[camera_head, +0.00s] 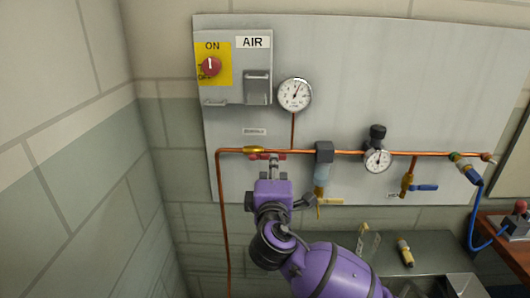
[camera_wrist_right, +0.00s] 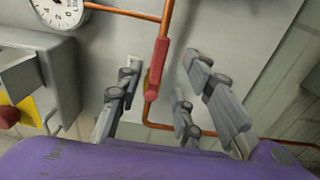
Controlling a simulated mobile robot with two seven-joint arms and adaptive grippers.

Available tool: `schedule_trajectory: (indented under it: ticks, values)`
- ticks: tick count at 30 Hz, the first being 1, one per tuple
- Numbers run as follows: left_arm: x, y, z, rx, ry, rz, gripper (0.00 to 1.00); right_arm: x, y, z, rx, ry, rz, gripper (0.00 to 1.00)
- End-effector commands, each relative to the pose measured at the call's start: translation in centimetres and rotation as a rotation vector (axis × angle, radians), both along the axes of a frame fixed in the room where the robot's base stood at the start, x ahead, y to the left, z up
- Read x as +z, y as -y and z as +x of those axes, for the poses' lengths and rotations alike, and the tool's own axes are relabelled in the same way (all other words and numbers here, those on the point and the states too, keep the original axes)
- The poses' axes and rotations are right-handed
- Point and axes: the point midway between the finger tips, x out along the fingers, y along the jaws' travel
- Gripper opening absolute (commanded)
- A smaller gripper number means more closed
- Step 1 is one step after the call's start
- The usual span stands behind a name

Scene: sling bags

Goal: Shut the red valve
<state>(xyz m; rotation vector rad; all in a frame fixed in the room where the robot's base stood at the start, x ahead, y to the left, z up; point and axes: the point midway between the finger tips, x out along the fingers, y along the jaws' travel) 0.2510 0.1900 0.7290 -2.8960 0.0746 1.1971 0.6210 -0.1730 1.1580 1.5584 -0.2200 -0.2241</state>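The red valve handle (camera_head: 282,156) sits on the copper pipe in the head view, lying along the pipe beside a brass fitting (camera_head: 254,149). In the right wrist view the red handle (camera_wrist_right: 159,67) is near the middle, also in line with the pipe. My right gripper (camera_head: 270,168) is in front of the handle in the head view and hides part of it. In the right wrist view the right gripper (camera_wrist_right: 165,88) is open, with grey fingers on either side of the handle and gaps visible between. My left gripper is not in view.
A grey panel carries a pressure gauge (camera_head: 295,95), a switch box with a red knob (camera_head: 210,66), a filter (camera_head: 323,170) and a second gauge (camera_head: 378,160). A blue-handled valve (camera_head: 424,187) is to the right. A grey bench (camera_head: 432,247) stands below.

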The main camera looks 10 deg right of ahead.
Motion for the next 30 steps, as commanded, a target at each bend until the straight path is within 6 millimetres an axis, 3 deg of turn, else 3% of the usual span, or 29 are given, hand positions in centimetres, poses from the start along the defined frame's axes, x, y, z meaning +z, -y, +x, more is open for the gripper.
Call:
schedule_trajectory:
  ticks: [9, 15, 26, 30]
  values:
    - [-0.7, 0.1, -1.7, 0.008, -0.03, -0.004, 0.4, 0.1, 1.3, 4.5, 0.0, 0.0, -0.007, 0.34]
    - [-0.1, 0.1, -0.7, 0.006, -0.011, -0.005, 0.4, 0.1, 1.9, 6.7, 0.001, 0.0, -0.003, 0.34]
    - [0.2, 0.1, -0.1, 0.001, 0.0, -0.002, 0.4, -0.1, 2.0, 7.3, 0.003, -0.003, -0.002, 0.34]
    - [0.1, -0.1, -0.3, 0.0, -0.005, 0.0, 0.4, -0.1, 2.0, 7.3, 0.003, -0.002, -0.001, 0.16]
